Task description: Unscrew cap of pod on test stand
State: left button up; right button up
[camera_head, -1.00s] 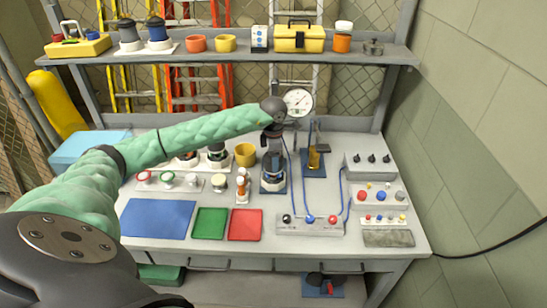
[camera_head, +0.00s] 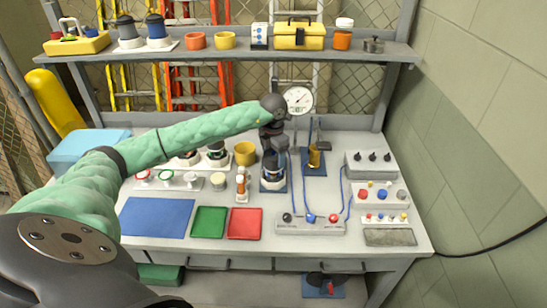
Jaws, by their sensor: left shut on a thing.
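The pod (camera_head: 272,170) stands upright on the test stand, on a blue mat (camera_head: 271,186) at the middle of the bench. It has a dark body and a pale base. My left gripper (camera_head: 275,146) is just above the pod, pointing down and shut on the dark cap. The cap is small and mostly hidden by the fingers, and I cannot tell whether it still touches the pod's top. My right gripper is not in view.
A round gauge (camera_head: 299,100) stands behind the gripper. An amber piece (camera_head: 314,156) on a blue mat is close on the right. A yellow cup (camera_head: 245,154) and other pods are on the left. A control strip (camera_head: 310,222) lies in front, beside a red tray (camera_head: 245,224).

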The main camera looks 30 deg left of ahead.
pick_arm(q)
jog(key=n, duration=0.6)
jog(key=shift+b, duration=0.35)
jog(key=n, duration=0.5)
jog(key=o, duration=1)
